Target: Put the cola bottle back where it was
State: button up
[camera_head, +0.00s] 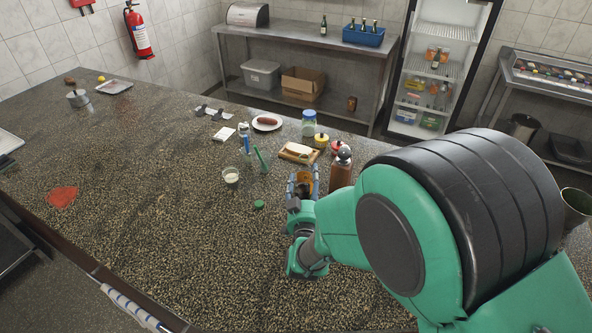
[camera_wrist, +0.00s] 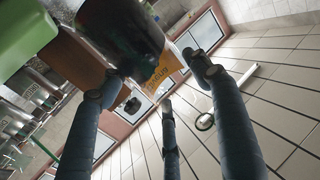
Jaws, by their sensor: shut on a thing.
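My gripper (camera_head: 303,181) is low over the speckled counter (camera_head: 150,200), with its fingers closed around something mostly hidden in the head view. In the wrist view my gripper (camera_wrist: 157,76) has its fingers around the end of a dark, glossy, rounded body (camera_wrist: 122,35) with a yellow printed label (camera_wrist: 166,62). It looks like the cola bottle, but its full shape is out of frame. Whether its base touches the counter cannot be told. A brown bottle with a grey top (camera_head: 340,168) stands just right of my gripper in the head view.
Close by are a wooden board (camera_head: 298,153), a small white cup (camera_head: 231,178), a green item (camera_head: 262,160), a green lid (camera_head: 259,204) and a plate (camera_head: 267,123). An open fridge (camera_head: 438,65) holding bottles stands behind. The counter's left middle is mostly clear.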

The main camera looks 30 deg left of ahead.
jog(key=w+a+f+b, duration=0.1)
jog(key=w+a+b, duration=0.1)
jog(key=w+a, duration=0.7)
jog(key=w, duration=0.2)
jog(key=shift+w+f, duration=0.2)
jog(key=shift+w, duration=0.2)
jog(key=shift+f+b, duration=0.6)
jog(key=shift+f, duration=1.1)
jog(key=shift+f, duration=0.15)
jog(key=o, duration=1.4)
jog(key=shift+s, duration=0.1)
jog(key=p+v, duration=0.2)
jog(key=v, duration=1)
jog(key=shift+a, duration=0.1)
